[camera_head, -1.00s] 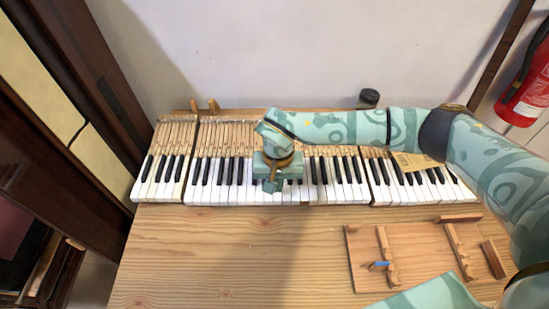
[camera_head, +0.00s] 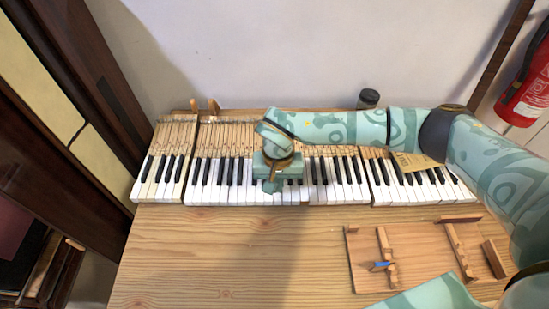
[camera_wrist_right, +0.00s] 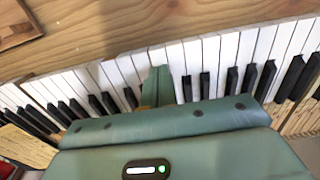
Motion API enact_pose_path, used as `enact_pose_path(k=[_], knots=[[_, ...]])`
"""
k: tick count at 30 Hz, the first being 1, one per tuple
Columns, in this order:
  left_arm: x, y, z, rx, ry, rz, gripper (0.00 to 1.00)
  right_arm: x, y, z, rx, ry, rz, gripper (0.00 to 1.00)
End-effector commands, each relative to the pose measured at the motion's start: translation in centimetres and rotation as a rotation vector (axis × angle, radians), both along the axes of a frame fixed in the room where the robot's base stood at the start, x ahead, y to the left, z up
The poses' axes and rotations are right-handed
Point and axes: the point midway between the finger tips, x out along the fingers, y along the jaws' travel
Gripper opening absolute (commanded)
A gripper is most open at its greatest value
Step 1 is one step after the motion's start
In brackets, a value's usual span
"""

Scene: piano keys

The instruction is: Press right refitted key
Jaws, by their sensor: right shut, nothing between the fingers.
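The piano keyboard (camera_head: 230,196) lies along the back of the wooden table, in three sections of white and black keys. My right gripper (camera_head: 272,186) is over the front of the middle section's white keys. It is shut and holds nothing. In the right wrist view its fingers (camera_wrist_right: 158,85) are close over the white keys (camera_wrist_right: 200,60), beside black keys; I cannot tell whether they touch. The fingers and palm hide part of the keys, and I cannot tell which key is the refitted one. My left gripper is not in view.
A wooden board (camera_head: 415,265) with upright blocks and a small blue-ended item (camera_head: 381,265) lies at the front right. A tan tag (camera_head: 415,162) lies on the right keys. A dark jar (camera_head: 368,98) stands behind. The table front (camera_head: 220,260) is clear.

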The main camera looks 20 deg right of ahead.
Motion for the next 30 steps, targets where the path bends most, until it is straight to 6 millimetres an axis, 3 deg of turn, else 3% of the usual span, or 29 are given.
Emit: enact_pose_path(k=[17,30], knots=[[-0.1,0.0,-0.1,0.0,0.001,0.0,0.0,0.0,0.0,-0.1,0.0,0.0,0.0,0.0],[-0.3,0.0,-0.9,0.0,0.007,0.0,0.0,0.0,0.0,-1.8,0.0,0.0,0.001,0.0]])
